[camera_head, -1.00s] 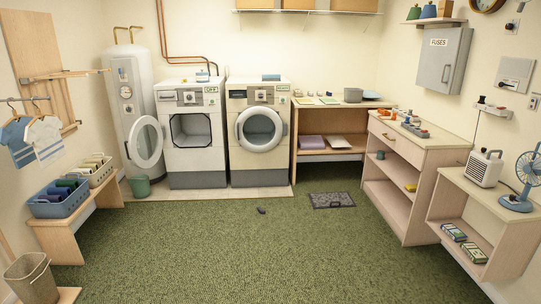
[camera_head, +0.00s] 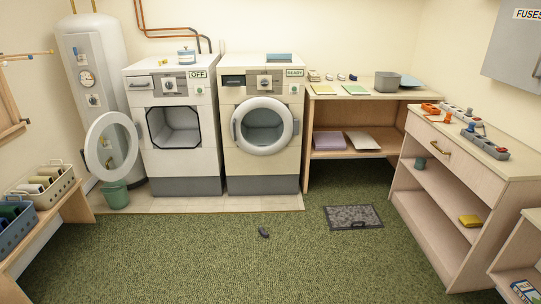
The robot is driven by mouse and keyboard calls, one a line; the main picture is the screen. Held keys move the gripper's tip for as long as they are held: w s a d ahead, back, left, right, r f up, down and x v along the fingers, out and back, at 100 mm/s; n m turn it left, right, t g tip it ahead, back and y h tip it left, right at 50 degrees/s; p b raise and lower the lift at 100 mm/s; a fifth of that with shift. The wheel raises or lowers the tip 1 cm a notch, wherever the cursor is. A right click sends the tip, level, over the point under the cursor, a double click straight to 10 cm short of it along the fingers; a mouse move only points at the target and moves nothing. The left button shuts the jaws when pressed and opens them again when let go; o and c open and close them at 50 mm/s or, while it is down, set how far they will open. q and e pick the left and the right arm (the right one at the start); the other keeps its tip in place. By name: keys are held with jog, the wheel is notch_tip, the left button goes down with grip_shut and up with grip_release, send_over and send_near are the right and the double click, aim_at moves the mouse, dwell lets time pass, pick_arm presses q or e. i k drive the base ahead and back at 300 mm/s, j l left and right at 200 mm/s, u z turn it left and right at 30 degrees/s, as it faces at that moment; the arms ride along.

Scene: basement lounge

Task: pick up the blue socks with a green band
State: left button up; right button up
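I cannot make out for certain any blue socks with a green band. A small dark object (camera_head: 263,232) lies alone on the green carpet in front of the washers, too small to identify. Several small items, one of them a dark blue item (camera_head: 353,77), sit at the back of the wooden counter (camera_head: 322,92). A blue basket (camera_head: 14,236) at the lower left holds dark blue and green rolled pieces, cut off by the picture edge. A beige basket (camera_head: 56,191) behind it holds light and dark rolls. Neither of my grippers is in view.
Two front-loading machines stand at the back: the left one (camera_head: 187,170) has its round door (camera_head: 111,146) swung open, the right one (camera_head: 262,172) is shut. A grey mat (camera_head: 353,217) lies before the counter. A wooden cabinet (camera_head: 468,172) stands right. The middle carpet is mostly clear.

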aim_at(265, 235)
jog(key=i+l, duration=0.1)
jog(key=i, duration=0.5)
jog(key=i+u, duration=0.1)
jog(key=i, duration=0.5)
jog(key=i+l, duration=0.2)
jog(key=i, duration=0.35)
jog(key=j+u, duration=0.05)
